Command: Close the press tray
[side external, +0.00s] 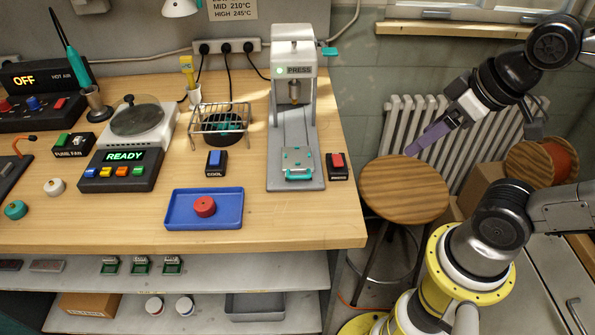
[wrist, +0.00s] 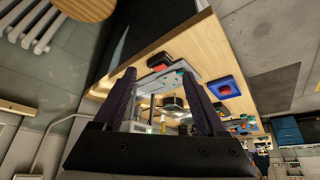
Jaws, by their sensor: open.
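The press (side external: 293,75) is a light grey machine with a lit green lamp, standing at the right part of the bench. Its tray (side external: 297,157), a pale plate with a teal front handle (side external: 298,174), sits at the front of the press base, forward of the press head. My gripper (side external: 411,150) is in the air to the right of the bench, above the wooden stool and well apart from the tray. In the wrist view its two dark purple fingers stand apart with nothing held, and the press base (wrist: 150,82) shows between and beyond them.
A black box with a red button (side external: 337,164) stands just right of the press. A blue tray with a red puck (side external: 204,207), a blue-button box (side external: 215,162) and a wire stand (side external: 221,118) lie to its left. A round stool (side external: 404,188) stands beside the bench.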

